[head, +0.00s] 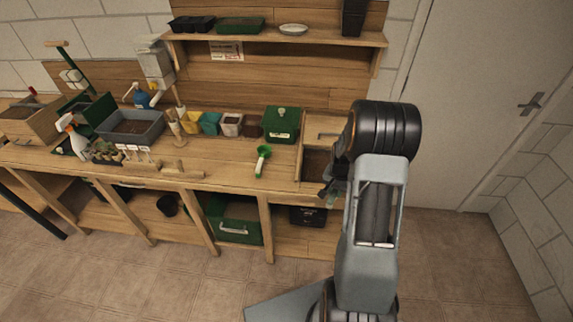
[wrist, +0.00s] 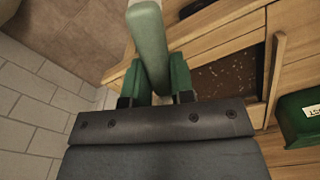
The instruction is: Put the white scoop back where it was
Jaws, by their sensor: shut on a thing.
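My gripper (wrist: 156,72) is shut on a pale green handle, which I take to be the white scoop (wrist: 149,40); a whitish part shows at the top edge of the wrist view. The rest of the scoop is cut off there. In the head view my gripper (head: 328,189) is at the front right of the bench, partly hidden by my arm. A small pale green bit of the held scoop (head: 331,201) shows below it. Another scoop, bright green (head: 263,160), lies on the bench (head: 215,165) to the left.
A wooden-sided bin with brown soil (head: 316,165) is beside my gripper, also seen in the wrist view (wrist: 225,78). A green box (head: 280,124) and several pots (head: 231,124) stand at the back. A shelf (head: 275,41) hangs above. Bench around the green scoop is clear.

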